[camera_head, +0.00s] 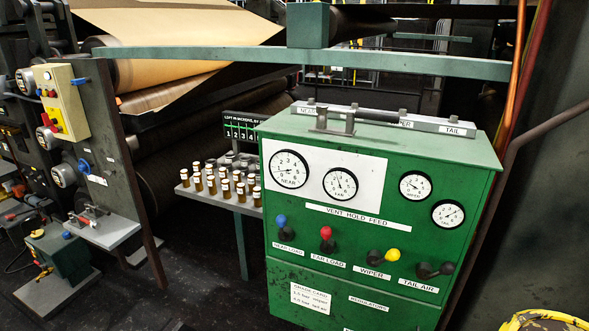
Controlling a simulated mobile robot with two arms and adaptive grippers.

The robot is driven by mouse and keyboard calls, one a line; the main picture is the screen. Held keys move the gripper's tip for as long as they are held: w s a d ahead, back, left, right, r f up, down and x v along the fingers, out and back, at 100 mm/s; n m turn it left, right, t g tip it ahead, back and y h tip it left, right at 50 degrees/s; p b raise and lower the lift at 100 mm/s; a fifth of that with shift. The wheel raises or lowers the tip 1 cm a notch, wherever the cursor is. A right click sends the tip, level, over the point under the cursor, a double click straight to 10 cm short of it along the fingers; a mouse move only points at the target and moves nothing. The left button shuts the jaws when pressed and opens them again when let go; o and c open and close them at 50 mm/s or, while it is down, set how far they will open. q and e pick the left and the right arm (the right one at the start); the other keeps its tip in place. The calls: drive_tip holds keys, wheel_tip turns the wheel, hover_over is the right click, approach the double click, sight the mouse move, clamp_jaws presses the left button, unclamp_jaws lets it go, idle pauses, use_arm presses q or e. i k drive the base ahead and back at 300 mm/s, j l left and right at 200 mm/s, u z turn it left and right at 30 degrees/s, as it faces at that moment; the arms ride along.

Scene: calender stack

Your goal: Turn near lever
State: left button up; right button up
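A green control cabinet (385,265) stands at the centre right. The yellow-knobbed lever (393,254) at "WIPER" points right, and so does the black lever (436,269) at "TAIL AIR". Above are four round gauges; the large left one (289,169) reads "NEAR". Neither of my grippers is in view, and nothing touches the levers.
A grey labelled bar with a bracket (335,120) lies on the cabinet top. A tray (215,195) of small capped bottles stands left of the cabinet. Large rollers with brown sheet (170,75) are behind. A yellow object (545,322) is cut off at bottom right. Dark floor lies left of the cabinet.

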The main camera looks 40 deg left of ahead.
sight(281, 220)
drive_tip(key=u, duration=1.3)
